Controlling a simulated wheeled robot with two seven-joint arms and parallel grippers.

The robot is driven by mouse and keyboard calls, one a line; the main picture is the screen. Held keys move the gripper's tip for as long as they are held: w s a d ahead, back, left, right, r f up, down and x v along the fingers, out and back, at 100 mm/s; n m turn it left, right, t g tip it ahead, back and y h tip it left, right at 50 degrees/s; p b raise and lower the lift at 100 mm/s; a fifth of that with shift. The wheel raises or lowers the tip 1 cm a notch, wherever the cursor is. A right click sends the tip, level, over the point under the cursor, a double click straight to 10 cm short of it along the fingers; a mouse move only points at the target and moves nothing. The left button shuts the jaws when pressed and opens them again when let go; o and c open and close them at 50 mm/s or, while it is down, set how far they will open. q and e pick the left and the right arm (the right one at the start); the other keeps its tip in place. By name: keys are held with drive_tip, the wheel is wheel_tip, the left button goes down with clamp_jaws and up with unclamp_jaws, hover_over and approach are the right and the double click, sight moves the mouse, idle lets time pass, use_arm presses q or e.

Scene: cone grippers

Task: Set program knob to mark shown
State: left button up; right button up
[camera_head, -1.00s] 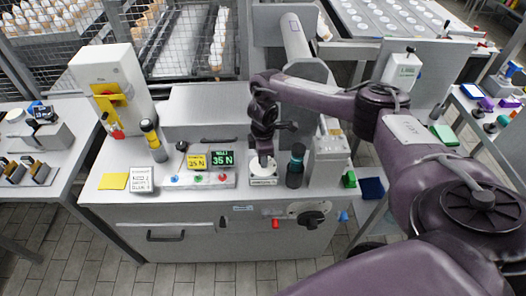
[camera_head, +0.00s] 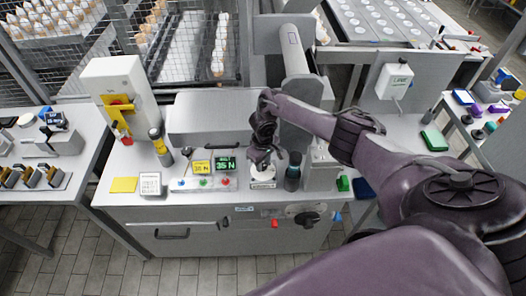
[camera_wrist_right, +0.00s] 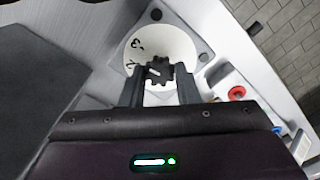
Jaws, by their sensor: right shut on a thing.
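My right gripper (camera_head: 262,161) points down over a white round dial (camera_head: 263,176) on the grey machine's top. In the right wrist view, my right gripper (camera_wrist_right: 160,78) is shut on a dark toothed knob (camera_wrist_right: 158,71) with a pale line on its top. The knob sits in the middle of the white dial (camera_wrist_right: 178,45), where dark figures, one like a 3, show at left; the fingers hide part of the dial. A white card (camera_head: 150,184) with small text stands at the left of the machine top; I cannot read it. My left gripper is not in view.
A yellow display (camera_head: 202,168) and a dark display reading 35 N (camera_head: 226,165) stand left of the dial, behind coloured buttons. A dark bottle (camera_head: 293,172) stands close right of it. A large black knob (camera_head: 306,219) is on the front panel. A yellow pad (camera_head: 124,185) lies far left.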

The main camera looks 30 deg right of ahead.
drive_tip(key=shift+w+r+m+p, duration=0.1)
drive_tip(key=shift+m+p, duration=0.55)
drive_tip(key=shift+m, duration=0.35)
drive_tip(key=o, duration=1)
drive_tip(key=shift+c, duration=0.2)
wheel_tip(320, 180, up, 8)
drive_tip(key=shift+f, duration=0.15)
